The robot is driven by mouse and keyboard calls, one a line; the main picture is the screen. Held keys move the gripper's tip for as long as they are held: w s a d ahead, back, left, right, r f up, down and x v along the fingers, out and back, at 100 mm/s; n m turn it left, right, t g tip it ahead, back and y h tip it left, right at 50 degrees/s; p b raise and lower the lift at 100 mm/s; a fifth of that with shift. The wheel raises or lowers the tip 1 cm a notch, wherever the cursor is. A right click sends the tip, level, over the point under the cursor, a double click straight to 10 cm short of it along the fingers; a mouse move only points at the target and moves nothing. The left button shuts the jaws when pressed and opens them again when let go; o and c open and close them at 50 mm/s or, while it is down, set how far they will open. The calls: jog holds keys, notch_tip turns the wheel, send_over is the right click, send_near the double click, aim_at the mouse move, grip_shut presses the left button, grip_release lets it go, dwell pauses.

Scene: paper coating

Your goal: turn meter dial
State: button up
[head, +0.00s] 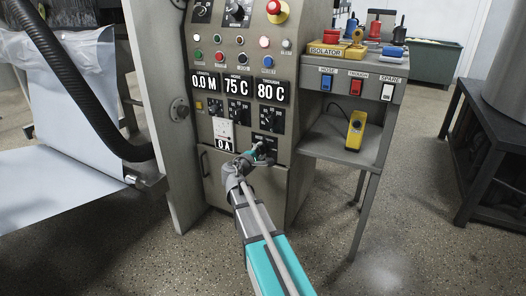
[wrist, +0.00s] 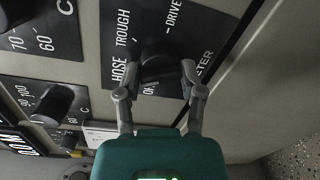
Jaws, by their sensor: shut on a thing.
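The meter dial is a black rotary knob (wrist: 160,62) on a black plate lettered HOSE, TROUGH, DRIVE, OFF and METER. In the head view its plate (head: 274,142) is low on the grey control panel, partly hidden by my gripper. My gripper (wrist: 156,80) reaches the knob, with one finger on each side, and is shut on it. The knob's pointer is partly hidden, so its exact setting is unclear. In the head view my gripper (head: 258,153) shows at the panel front.
Beside the dial is a small meter with a 0 A display (head: 224,145). Other knobs and the 75 C display (head: 237,86) sit above. At right stands a shelf (head: 335,140) with a yellow handheld device (head: 355,130) and isolator switches. A black hose (head: 80,90) hangs left.

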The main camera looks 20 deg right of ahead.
jog(key=shift+w+a, duration=0.1)
jog(key=shift+a, duration=0.05)
jog(key=o, duration=1.1)
jog(key=shift+s, duration=0.2)
